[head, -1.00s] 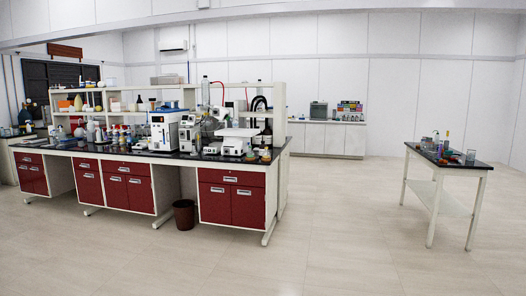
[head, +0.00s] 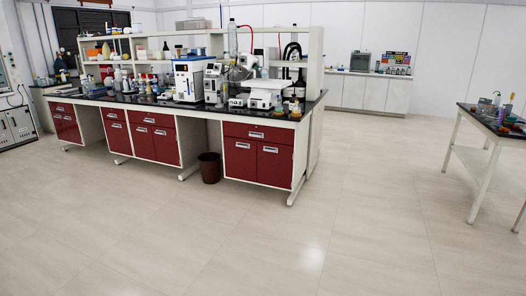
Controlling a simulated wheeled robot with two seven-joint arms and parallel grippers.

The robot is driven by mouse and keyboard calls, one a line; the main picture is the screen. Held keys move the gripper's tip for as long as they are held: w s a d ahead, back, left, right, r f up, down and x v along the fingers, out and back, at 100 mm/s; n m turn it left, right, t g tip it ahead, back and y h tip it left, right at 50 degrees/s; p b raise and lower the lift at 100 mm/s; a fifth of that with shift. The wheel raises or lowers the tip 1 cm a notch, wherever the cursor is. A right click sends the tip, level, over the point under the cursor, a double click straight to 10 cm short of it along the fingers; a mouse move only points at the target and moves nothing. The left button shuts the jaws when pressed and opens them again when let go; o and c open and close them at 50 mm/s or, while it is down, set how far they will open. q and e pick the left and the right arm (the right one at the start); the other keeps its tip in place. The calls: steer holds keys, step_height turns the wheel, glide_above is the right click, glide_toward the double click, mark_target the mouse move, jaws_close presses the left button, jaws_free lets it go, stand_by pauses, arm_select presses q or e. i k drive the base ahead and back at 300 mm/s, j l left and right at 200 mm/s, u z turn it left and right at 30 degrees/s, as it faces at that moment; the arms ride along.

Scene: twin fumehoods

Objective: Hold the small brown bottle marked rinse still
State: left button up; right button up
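I cannot make out a small brown bottle marked rinse in the head view. Small bottles (head: 141,84) stand in a group on the left part of the long black-topped bench (head: 262,115), too small to read any label. Dark bottles (head: 297,105) stand near the bench's right end. More small items (head: 503,115) lie on the side table (head: 489,131) at the right edge, also too small to tell apart. Neither of my grippers is in view.
Open pale floor (head: 300,240) fills the foreground. A dark red waste bin (head: 209,168) stands under the long bench, between its red cabinets. A white cabinet (head: 366,92) stands at the back wall. Grey equipment (head: 15,124) is at the left edge.

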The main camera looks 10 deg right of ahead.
mark_target(291, 101)
steer(key=i+l+z, duration=0.3)
steer(key=i, duration=0.3)
steer(key=i+l+z, duration=0.3)
steer(key=i, duration=0.3)
steer(key=i+z, duration=0.3)
steer(key=i, duration=2.9)
steer(key=i+j+u, duration=0.1)
steer(key=i+u, duration=0.6)
steer(key=i, duration=0.25)
steer(key=i+l+u, duration=0.2)
steer(key=i+u, duration=0.15)
steer(key=i+l+u, duration=0.35)
steer(key=i, duration=0.2)
